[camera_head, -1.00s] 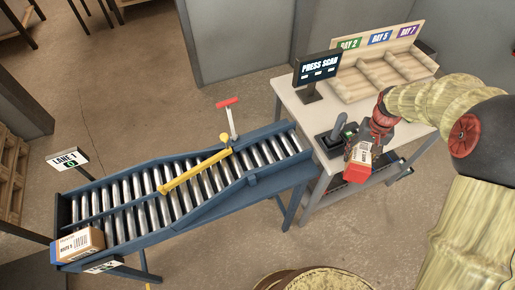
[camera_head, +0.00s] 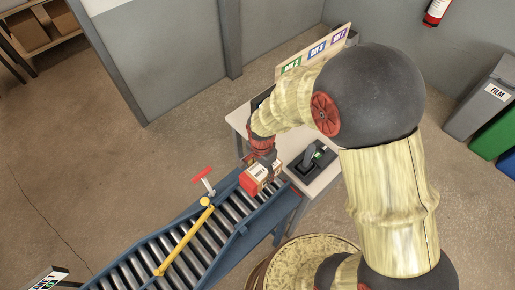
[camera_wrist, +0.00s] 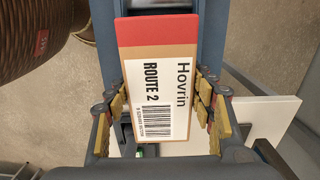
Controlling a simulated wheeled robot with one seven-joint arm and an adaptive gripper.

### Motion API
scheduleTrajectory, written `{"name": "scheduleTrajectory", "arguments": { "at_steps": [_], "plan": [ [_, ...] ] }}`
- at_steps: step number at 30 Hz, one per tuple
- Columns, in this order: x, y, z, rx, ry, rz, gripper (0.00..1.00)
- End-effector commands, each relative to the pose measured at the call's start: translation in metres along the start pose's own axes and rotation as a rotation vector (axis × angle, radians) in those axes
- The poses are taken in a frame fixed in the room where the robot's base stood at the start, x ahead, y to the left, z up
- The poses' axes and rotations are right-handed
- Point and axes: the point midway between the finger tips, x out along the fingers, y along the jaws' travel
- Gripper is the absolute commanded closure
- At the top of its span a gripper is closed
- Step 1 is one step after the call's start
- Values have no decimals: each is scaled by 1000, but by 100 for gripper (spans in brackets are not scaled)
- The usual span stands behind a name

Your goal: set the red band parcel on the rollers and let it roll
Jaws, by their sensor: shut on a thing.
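The red band parcel (camera_head: 253,184) is a small brown box with a red end and a white label. My gripper (camera_head: 267,166) is shut on it and holds it over the upper right end of the roller conveyor (camera_head: 238,225). In the wrist view my gripper (camera_wrist: 163,98) has a finger pad on each side of the parcel (camera_wrist: 150,68). The label reads "Hovrin" and "ROUTE 2", and the red band faces away from the wrist. Blue conveyor rails (camera_wrist: 212,38) show beyond the parcel. I cannot tell whether the parcel touches the rollers.
A yellow diverter bar (camera_head: 185,241) with a red-handled lever (camera_head: 203,175) crosses the rollers further down. A table (camera_head: 314,187) with a black scanner stand (camera_head: 312,160) adjoins the upper end. A round basket-like container (camera_head: 303,247) stands below.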

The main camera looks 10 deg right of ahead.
Motion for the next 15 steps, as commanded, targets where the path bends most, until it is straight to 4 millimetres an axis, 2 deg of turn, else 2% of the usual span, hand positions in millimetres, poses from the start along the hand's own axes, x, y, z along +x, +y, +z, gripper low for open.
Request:
{"name": "scheduleTrajectory", "arguments": {
  "at_steps": [8,15],
  "plan": [
    [7,1,2,21,0,0,83],
    [25,1,1,20,0,0,83]
  ]
}}
